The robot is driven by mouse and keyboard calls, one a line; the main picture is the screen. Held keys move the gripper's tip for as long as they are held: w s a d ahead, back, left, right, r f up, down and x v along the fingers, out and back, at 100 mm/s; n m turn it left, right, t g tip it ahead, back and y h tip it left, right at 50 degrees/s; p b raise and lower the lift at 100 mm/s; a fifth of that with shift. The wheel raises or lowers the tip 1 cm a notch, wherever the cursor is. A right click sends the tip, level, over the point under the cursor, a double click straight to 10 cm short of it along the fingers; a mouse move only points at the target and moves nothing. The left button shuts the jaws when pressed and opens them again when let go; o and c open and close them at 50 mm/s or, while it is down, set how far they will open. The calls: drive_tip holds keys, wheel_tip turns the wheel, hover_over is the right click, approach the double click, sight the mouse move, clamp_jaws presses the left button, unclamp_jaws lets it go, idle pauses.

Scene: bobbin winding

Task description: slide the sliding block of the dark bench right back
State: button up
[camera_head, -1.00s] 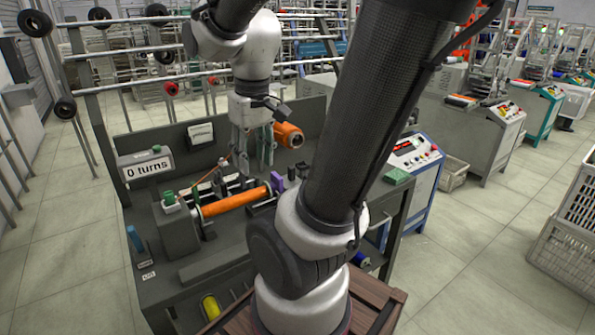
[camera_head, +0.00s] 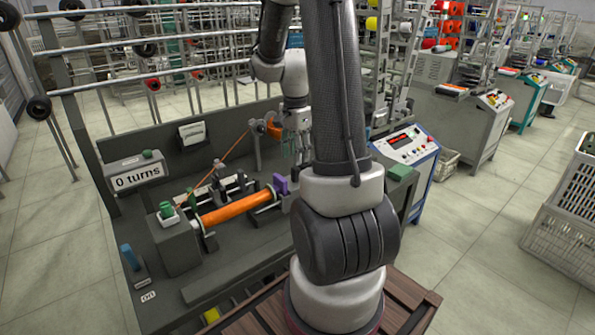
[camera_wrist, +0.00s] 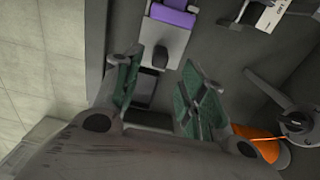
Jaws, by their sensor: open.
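The dark bench (camera_head: 255,243) fills the middle of the head view. Its sliding block appears to be the grey piece with a purple part (camera_head: 281,184), at the right end of the orange bobbin (camera_head: 235,207). In the wrist view the purple part (camera_wrist: 171,16) is at the top, with a grey carriage and a dark knob (camera_wrist: 160,57) below it. My gripper (camera_head: 295,146) is above the bench's right part, behind the block in the head view. In the wrist view my gripper (camera_wrist: 162,80) is open and empty. Its green-padded fingers lie either side of the knob's line; contact cannot be told.
An orange supply spool (camera_head: 272,131) is close beside my gripper; it also shows in the wrist view (camera_wrist: 262,146). A thread runs from it. A blue-white control cabinet (camera_head: 408,160) is right of the bench.

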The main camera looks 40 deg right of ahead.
sight(295, 171)
wheel_tip(295, 171, down, 7)
drive_tip(key=shift+r, duration=0.2)
drive_tip(key=shift+c, duration=0.5)
clamp_jaws()
